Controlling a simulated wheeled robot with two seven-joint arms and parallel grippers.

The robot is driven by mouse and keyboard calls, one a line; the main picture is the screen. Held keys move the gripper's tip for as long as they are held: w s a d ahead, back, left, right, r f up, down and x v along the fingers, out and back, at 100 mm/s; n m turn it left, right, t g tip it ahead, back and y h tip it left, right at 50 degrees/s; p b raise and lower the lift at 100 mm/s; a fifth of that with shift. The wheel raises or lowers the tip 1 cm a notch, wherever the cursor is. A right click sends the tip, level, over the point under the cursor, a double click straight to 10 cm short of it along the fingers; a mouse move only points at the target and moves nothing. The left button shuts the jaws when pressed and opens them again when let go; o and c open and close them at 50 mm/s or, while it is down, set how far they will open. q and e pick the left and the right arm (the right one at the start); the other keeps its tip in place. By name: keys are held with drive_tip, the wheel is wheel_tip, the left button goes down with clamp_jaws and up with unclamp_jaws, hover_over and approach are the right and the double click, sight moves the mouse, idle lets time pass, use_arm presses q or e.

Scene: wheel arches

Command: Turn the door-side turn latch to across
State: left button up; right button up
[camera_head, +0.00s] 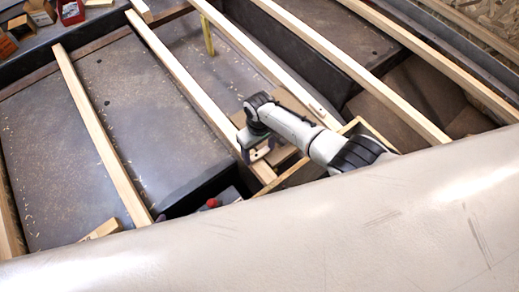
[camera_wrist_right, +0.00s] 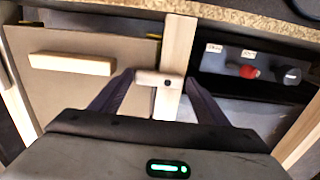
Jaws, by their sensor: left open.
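The turn latch is a small pale wooden bar (camera_wrist_right: 150,77) with a dark screw near its right end. In the right wrist view it lies crosswise on an upright wooden post (camera_wrist_right: 179,45), its left end reaching over the edge of the brown door panel (camera_wrist_right: 60,95). My right gripper (camera_wrist_right: 160,79) has its fingers on either side of the bar, close to its ends. I cannot tell whether they press on it. In the head view my right gripper (camera_head: 257,150) is at the near end of a wooden beam (camera_head: 200,96). My left gripper is out of view.
A wooden handle bar (camera_wrist_right: 72,64) is on the door panel. To the right of the post is a dark switch panel with a red knob (camera_wrist_right: 249,71). A second small latch (camera_head: 316,108) is on another beam. Small boxes (camera_head: 40,12) stand at the upper left.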

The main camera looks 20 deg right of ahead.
sight(259, 153)
drive_tip(key=shift+o, duration=0.9)
use_arm(q)
drive_tip(key=shift+r, duration=0.1)
use_arm(e)
drive_tip(key=shift+r, duration=0.3)
use_arm(q)
drive_tip(key=r+p, duration=0.2)
drive_tip(key=p, duration=0.1)
drive_tip(key=r+p, duration=0.1)
drive_tip(key=p, duration=0.1)
drive_tip(key=shift+a+r, duration=0.15)
drive_tip(key=shift+a, duration=0.1)
use_arm(e)
wheel_tip(259, 153, up, 10)
drive_tip(key=shift+f, duration=0.15)
use_arm(q)
drive_tip(key=shift+s+a, duration=0.1)
